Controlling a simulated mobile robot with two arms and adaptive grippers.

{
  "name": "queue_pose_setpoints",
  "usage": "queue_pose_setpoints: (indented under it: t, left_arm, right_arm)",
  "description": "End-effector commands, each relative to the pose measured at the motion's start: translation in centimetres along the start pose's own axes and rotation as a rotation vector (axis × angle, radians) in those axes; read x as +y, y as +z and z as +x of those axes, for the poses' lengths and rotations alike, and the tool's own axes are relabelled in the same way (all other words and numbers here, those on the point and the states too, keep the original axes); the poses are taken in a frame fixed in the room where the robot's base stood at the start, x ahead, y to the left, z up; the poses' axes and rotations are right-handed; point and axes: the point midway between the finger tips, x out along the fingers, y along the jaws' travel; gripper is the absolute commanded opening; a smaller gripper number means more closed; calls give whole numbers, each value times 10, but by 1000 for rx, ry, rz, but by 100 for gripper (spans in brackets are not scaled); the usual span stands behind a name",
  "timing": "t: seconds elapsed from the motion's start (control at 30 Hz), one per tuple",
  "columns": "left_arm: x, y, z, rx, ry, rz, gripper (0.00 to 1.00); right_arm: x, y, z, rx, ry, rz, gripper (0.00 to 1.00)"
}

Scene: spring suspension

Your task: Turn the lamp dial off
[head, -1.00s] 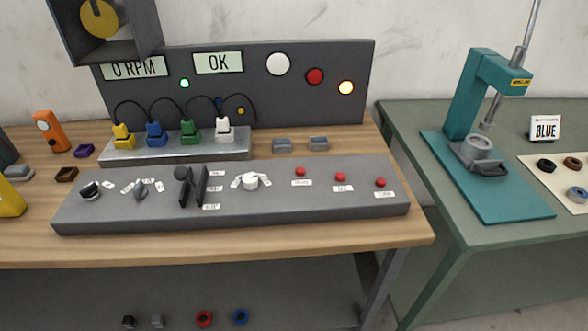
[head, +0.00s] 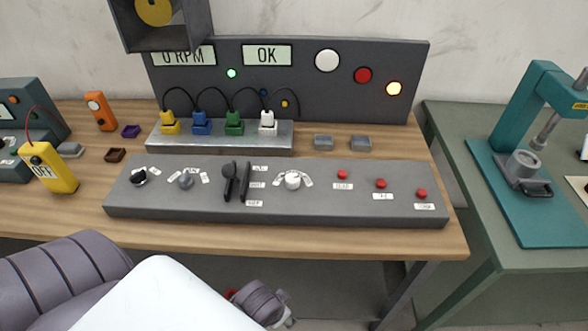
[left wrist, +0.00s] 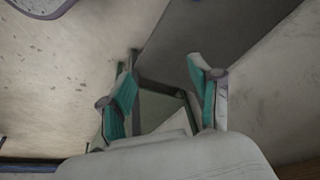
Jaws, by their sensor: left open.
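A long grey control panel (head: 330,210) lies on the wooden bench. It carries a black dial (head: 139,177), a grey dial (head: 186,181) and a white dial (head: 293,181) with labels around them. The labels are too small to read, so I cannot tell which is the lamp dial. On the upright board behind, a yellow lamp (head: 394,89) glows beside a red lamp (head: 362,75) and a white lamp (head: 327,60). My left arm is in front of the bench. My left gripper (left wrist: 165,90) is open and empty in the left wrist view. My right gripper is out of view.
A black lever (head: 229,182) and several red buttons share the panel. Behind it stands a plug block (head: 220,145) with cables. A yellow meter (head: 50,168) stands at left. A teal press (head: 530,215) stands on the green table at right. The bench front edge is bare.

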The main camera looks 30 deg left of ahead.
Motion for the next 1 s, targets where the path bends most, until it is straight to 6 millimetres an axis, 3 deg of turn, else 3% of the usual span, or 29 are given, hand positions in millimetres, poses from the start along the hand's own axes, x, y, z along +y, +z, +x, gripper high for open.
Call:
queue_pose_setpoints:
  t: [0.03, 0.1, 0.37, 0.77, 0.87, 1.0]
  left_arm:
    - [-2, -9, -22, 14, -3, -1, 63]
    - [-4, -17, -45, 25, -7, -2, 63]
    - [-16, -48, -128, 105, -41, 12, 63]
    - [-65, -208, -191, 656, -395, 329, 63]
    - [-68, -252, -218, 820, -513, 452, 63]
    - [-57, -317, -277, 1101, -735, 711, 63]
  right_arm:
    - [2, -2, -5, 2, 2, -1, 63]
    - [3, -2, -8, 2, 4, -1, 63]
    - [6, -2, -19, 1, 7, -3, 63]
    - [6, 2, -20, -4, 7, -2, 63]
    - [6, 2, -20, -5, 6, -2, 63]
    - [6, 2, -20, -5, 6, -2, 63]
